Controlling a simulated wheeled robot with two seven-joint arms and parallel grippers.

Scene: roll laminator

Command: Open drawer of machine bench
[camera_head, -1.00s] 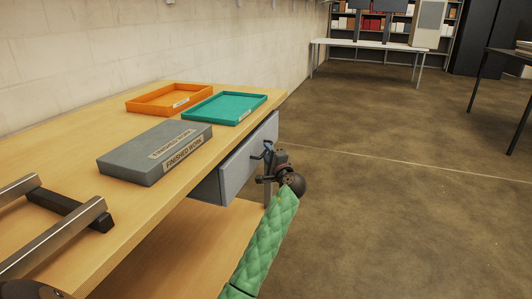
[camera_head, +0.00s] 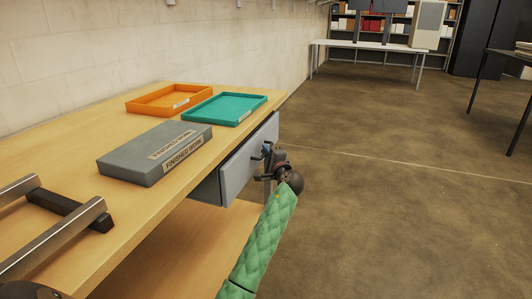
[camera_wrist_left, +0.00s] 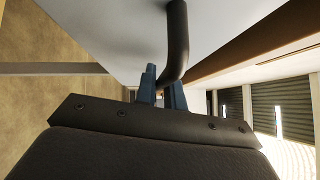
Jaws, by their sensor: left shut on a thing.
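The machine bench (camera_head: 120,235) has a pale wood top and a grey drawer (camera_head: 236,173) under its right edge. The drawer front sits close to its housing, with no open gap that I can make out. My left gripper (camera_head: 267,151) is at the drawer front, shut on its dark handle. In the left wrist view the handle (camera_wrist_left: 177,40) is a curved dark bar running down between the blue fingertips (camera_wrist_left: 161,88) in front of the pale drawer face (camera_wrist_left: 115,40). My right gripper is not in view.
On the bench top are a grey block labelled FINISHED WORK (camera_head: 150,155), a teal tray (camera_head: 225,108), an orange tray (camera_head: 168,99) and metal bars (camera_head: 55,240) at the left. A lower shelf (camera_head: 205,245) lies beneath the drawer. The floor (camera_head: 400,220) to the right is clear.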

